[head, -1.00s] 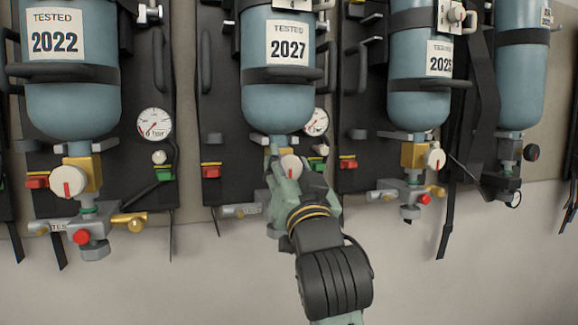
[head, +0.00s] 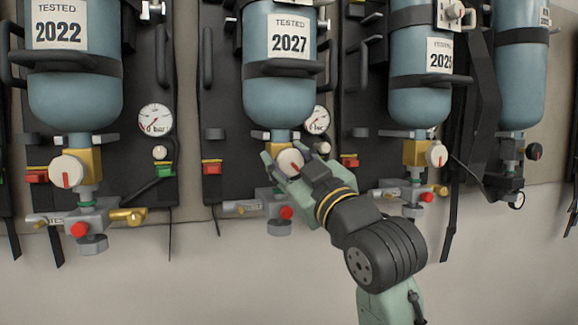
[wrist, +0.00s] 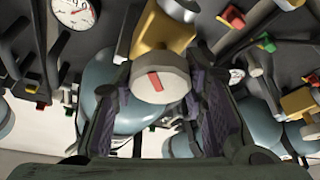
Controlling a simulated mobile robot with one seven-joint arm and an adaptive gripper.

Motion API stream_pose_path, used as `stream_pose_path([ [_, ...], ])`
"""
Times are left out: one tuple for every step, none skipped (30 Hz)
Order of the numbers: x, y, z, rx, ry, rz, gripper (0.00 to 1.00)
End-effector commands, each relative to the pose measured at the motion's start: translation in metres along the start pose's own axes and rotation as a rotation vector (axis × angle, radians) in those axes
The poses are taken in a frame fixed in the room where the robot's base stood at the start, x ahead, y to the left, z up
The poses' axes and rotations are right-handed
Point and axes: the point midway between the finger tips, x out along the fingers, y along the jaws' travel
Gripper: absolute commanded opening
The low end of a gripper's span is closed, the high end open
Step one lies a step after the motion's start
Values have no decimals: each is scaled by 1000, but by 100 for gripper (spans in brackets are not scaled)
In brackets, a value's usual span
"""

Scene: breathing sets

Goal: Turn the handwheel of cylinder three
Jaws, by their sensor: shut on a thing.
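A blue-grey cylinder (head: 278,92) labelled 2027 hangs valve-down at the middle of the head view. Its white round handwheel (head: 290,162) with a red mark sits on the brass valve below the neck. My gripper (head: 286,168) reaches it from the lower right, its fingers on either side of the wheel, shut on it. In the wrist view the handwheel (wrist: 160,84) lies between the two dark finger pads, its red mark slightly tilted. No cylinder number is readable.
A cylinder labelled 2022 (head: 76,85) hangs at left with its own handwheel (head: 67,171). A cylinder labelled 2025 (head: 420,85) and another (head: 521,80) hang at right. A grey fitting with a red knob (head: 286,213) is just below my gripper. Bare wall lies below.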

Motion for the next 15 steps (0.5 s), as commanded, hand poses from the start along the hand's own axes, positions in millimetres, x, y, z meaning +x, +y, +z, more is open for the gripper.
stream_pose_path([
  [-1, 1, 0, -38, 0, -12, 11],
  [0, 0, 0, -59, 0, -22, 11],
  [-1, 1, 0, -87, 0, -32, 11],
  [-1, 0, 0, -107, 0, -40, 11],
  [-1, 0, 0, -126, 0, -48, 11],
  [0, 0, 0, -149, 1, -58, 11],
  [0, 0, 0, -165, 0, -64, 11],
  [0, 0, 0, -181, 1, -71, 11],
  [0, 0, 0, -200, 1, -79, 11],
  [0, 0, 0, -214, 0, -84, 11],
  [0, 0, 0, -225, 0, -89, 11],
  [0, -1, 0, -240, 1, -95, 11],
  [0, -1, 0, -249, 1, -99, 11],
  [0, -1, -1, -258, 1, -103, 11],
  [0, -1, -1, -269, 1, -107, 11],
])
